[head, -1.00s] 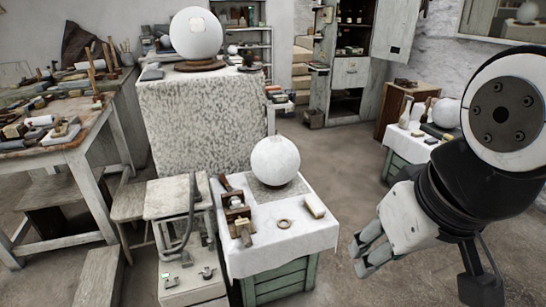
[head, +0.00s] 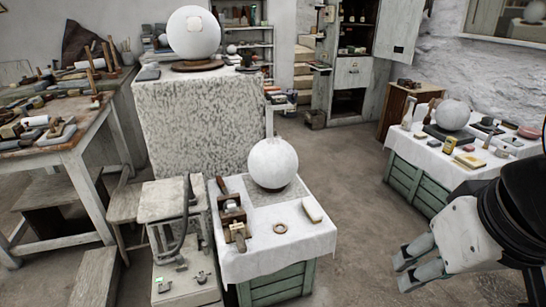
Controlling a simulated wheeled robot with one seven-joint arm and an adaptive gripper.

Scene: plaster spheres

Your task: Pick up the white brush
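I cannot pick out a white brush with certainty. A pale, oblong block (head: 312,209), possibly a brush, lies on the right side of the near cloth-covered table (head: 283,262). A slim white upright thing (head: 407,113) stands at the back left of the right-hand table; it is too small to tell what it is. My gripper (head: 404,269) is at the lower right, right of the near table and in front of the right-hand table. Its two fingers are spread, with nothing between them. It touches neither table.
A plaster sphere (head: 273,163), a ring (head: 280,228) and a wooden tool box (head: 232,218) share the near table. The right-hand table (head: 415,157) carries another sphere (head: 453,115) and several small blocks. A cluttered workbench (head: 70,147) stands left. Floor between the two tables is clear.

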